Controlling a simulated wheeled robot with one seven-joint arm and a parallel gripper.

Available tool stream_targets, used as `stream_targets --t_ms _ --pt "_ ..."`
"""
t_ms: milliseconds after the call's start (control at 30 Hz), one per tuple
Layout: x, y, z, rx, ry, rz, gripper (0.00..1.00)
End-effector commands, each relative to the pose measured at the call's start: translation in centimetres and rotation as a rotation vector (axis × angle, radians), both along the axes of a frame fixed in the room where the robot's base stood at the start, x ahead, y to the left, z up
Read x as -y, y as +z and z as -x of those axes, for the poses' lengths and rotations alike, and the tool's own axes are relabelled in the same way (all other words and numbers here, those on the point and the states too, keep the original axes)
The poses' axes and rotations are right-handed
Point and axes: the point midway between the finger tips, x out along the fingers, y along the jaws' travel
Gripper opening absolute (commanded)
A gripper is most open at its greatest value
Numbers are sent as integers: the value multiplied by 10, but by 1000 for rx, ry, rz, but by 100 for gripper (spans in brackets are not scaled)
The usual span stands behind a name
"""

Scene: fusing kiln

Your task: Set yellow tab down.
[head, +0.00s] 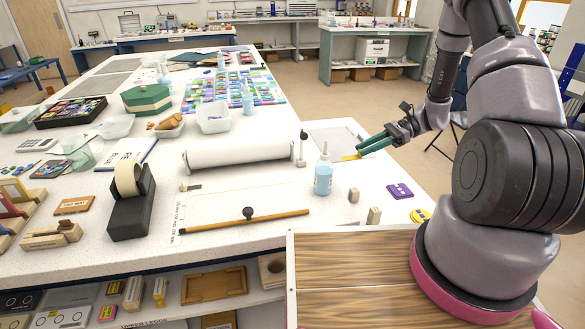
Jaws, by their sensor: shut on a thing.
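My gripper (359,147) has green fingers and reaches in from the right over the far right part of the white table. It is shut on the yellow tab (350,157), a small flat yellow piece at the fingertips. The tab is low over the near edge of a pale grey board (325,137). I cannot tell whether it touches the board. The fingers hide part of the tab.
A blue bottle (323,175) stands left of and nearer than the gripper. A white roll (240,155) lies farther left. A purple piece (399,190), a yellow round piece (420,215) and small wooden blocks (374,215) are near the table's right edge.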

Motion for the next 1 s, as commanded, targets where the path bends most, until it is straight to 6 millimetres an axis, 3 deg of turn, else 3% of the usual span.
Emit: stream_targets --t_ms 133,233,700,833,1000 --pt "-4 0 1 0 1 0 0" --pt "-18 0 4 -1 4 -1 0" --pt "-138 0 30 -1 5 -1 0" --pt "-158 0 34 1 4 1 0" --pt "-169 0 36 1 1 0 0"
